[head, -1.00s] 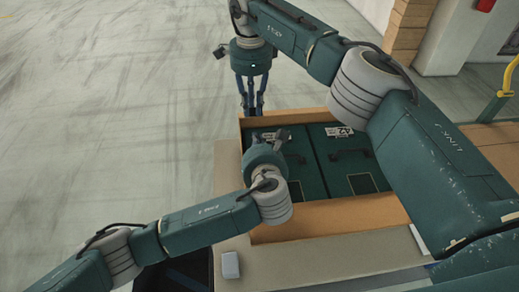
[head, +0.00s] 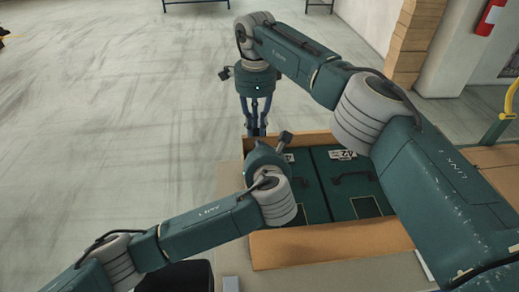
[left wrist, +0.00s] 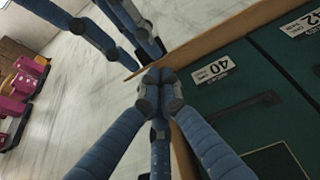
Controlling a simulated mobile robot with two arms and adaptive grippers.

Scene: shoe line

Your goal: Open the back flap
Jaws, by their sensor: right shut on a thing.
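The open cardboard box (head: 315,247) stands in front of me with dark green shoe boxes (head: 345,187) inside. Its back flap (head: 312,138) rises along the far side; it also shows in the left wrist view (left wrist: 215,42) beside the shoe boxes. My right gripper (head: 257,132) is at the flap's left end, shut on it; its fingers (left wrist: 140,52) show at the flap's corner in the left wrist view. My left gripper (left wrist: 158,85) has its fingertips together near the back left corner, over the box's left wall. In the head view its fingertips are hidden.
My right arm hides the box's right side. A tan surface (head: 228,180) borders the box on the left. Open floor (head: 110,110) lies to the left. Stacked cartons (head: 416,40) and a fire extinguisher (head: 490,17) are at the back right. Pink items (left wrist: 18,88) show in the left wrist view.

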